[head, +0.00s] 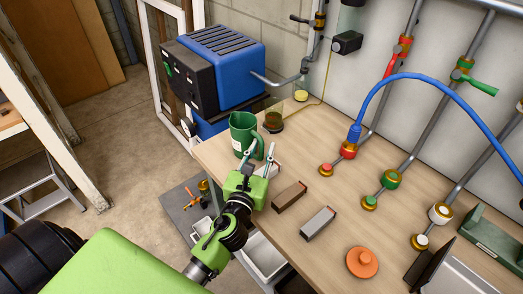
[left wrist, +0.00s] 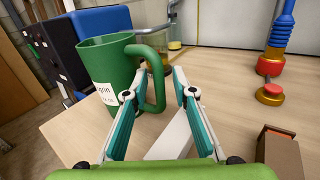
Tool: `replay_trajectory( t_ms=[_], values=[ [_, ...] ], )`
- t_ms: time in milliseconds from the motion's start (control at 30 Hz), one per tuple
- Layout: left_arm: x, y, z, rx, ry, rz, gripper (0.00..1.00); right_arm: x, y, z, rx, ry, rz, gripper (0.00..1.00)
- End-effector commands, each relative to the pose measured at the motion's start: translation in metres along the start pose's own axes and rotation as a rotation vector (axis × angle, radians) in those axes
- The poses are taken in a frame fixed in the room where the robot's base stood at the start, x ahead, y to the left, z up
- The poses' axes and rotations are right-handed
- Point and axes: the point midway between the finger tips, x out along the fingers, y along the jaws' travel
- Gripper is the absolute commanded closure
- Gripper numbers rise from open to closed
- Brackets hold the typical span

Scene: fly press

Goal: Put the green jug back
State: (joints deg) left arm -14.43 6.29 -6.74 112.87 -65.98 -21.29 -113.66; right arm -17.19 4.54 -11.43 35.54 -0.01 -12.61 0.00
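The green jug (head: 243,132) stands upright at the far left corner of the wooden table. In the left wrist view the jug (left wrist: 104,65) shows a white label, and its handle points to the right. My left gripper (head: 258,159) is at the table's left edge, just in front of the jug. In the left wrist view my left gripper (left wrist: 152,90) is open, its fingers apart, with the handle's lower part near and beyond the left fingertip. I cannot tell whether the finger touches the handle. My right gripper is not in view.
A brown block (head: 289,196) and a grey block (head: 318,223) lie right of my gripper. An amber container (head: 273,120) stands behind the jug. Pipes with valves rise at the back; an orange disc (head: 362,262) lies in front. A blue machine (head: 225,65) stands beyond the table.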

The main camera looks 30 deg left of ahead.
Motion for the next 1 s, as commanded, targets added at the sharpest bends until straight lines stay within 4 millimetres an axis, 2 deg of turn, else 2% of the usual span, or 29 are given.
replay_trajectory(
  t_ms=[133,233,500,700,833,1000],
  values=[
    [-0.002,0.000,0.004,-0.001,0.001,0.000,0.75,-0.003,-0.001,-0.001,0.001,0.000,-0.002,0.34],
    [-0.014,0.000,0.000,0.001,0.002,0.000,0.75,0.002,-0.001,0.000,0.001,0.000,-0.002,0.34],
    [-0.069,0.000,-0.002,-0.001,0.003,-0.001,0.75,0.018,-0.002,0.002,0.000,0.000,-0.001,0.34],
    [-0.101,0.000,-0.001,-0.001,0.001,0.001,0.75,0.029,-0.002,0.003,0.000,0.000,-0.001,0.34],
    [-0.114,0.000,0.001,-0.001,0.000,0.001,0.75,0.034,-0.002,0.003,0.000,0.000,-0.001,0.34],
    [-0.120,0.000,0.003,-0.001,-0.001,0.001,0.75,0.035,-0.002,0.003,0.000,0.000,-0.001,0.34]
  ],
)
